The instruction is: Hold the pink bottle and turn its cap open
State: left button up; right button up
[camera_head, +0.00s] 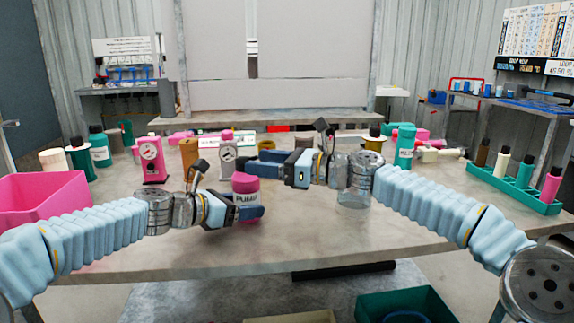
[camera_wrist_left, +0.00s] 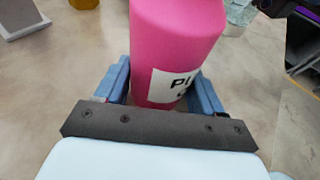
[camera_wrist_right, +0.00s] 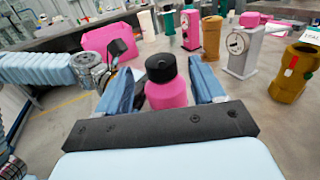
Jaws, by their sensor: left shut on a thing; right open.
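The pink bottle (camera_head: 247,188) stands upright near the middle of the table, its white label facing the front. My left gripper (camera_head: 250,212) is shut around its body. In the left wrist view the bottle (camera_wrist_left: 178,45) sits between both fingers (camera_wrist_left: 160,85). My right gripper (camera_head: 258,165) is held level at the bottle's top, coming from the right, and is open. In the right wrist view the black cap (camera_wrist_right: 160,68) shows between the spread fingers (camera_wrist_right: 160,80), with a gap on each side. In the head view the right fingers hide the cap.
A pink bin (camera_head: 40,197) stands at the left. A pink gauge unit (camera_head: 151,160) and a white gauge unit (camera_head: 227,158) stand behind my left gripper. A green rack (camera_head: 520,192) of bottles is at the right. The table front is mostly clear.

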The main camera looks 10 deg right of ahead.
jog(key=v, duration=0.7)
jog(key=shift+o, duration=0.2)
jog(key=shift+s, duration=0.1)
